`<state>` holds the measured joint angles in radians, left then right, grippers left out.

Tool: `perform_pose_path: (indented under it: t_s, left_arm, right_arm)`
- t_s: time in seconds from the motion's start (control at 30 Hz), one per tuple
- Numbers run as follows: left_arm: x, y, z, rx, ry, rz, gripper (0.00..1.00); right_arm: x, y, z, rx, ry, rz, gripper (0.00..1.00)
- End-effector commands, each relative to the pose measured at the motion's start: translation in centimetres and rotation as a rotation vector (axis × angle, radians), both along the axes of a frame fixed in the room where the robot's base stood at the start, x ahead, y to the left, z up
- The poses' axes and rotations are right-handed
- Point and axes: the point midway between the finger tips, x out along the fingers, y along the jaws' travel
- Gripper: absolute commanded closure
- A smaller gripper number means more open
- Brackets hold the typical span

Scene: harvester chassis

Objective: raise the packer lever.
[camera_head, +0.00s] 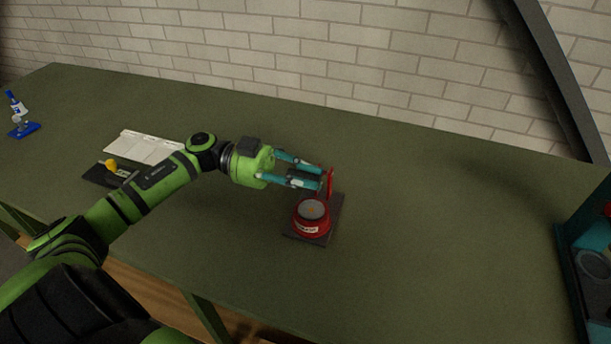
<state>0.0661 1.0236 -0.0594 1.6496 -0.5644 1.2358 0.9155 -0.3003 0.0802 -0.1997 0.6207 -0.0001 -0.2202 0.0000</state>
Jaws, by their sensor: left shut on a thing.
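The fingers partly hide the lever. My right gripper is not in view.
A white panel (147,147) and a black piece with a yellow knob (111,165) lie behind my left arm. A blue device (22,128) stands at the far left. A teal rack (573,262) is at the right edge. The table right of the red device is clear.

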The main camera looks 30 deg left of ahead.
Motion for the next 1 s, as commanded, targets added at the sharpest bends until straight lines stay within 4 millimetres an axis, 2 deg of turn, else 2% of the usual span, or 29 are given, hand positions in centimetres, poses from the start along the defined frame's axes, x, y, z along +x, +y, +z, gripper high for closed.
perform_pose_path:
  t_s: [0.37, 0.7, 1.0]
  left_arm:
    - [1.6, 0.4, 2.5, -0.033, 0.127, -0.003, 1.00]
    - [5.2, 1.3, 5.3, -0.100, 0.383, -0.002, 1.00]
    - [8.1, 1.9, 6.4, -0.145, 0.567, -0.003, 1.00]
  right_arm:
    - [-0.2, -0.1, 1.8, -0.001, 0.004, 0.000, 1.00]
    - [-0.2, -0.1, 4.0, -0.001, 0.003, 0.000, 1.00]
    - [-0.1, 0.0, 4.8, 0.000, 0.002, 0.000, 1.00]
